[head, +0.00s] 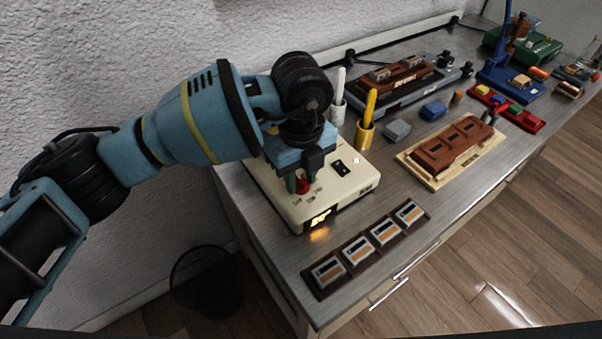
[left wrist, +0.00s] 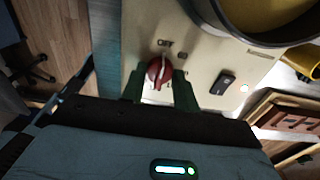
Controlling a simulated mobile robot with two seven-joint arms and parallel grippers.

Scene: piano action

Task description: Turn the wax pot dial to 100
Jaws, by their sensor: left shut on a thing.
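The wax pot's cream base (head: 345,187) stands at the near left corner of the bench. Its orange display (head: 321,217) glows on the front face, but I cannot read its number. The red dial (head: 302,187) is on the base's top and shows in the left wrist view (left wrist: 157,70) with a pale pointer line. My left gripper (head: 299,182) points down over the base and is shut on the dial, a green finger on each side. The grey pot rim (left wrist: 224,24) shows in the left wrist view; my arm hides it in the head view. My right gripper is out of view.
A black rocker switch (head: 339,167) is right of the dial. White and yellow brush-like tools (head: 366,120) stand behind the base. A dark tray of tins (head: 425,219) lies in front right. A wooden block board (head: 436,175) lies farther right, with bare bench between.

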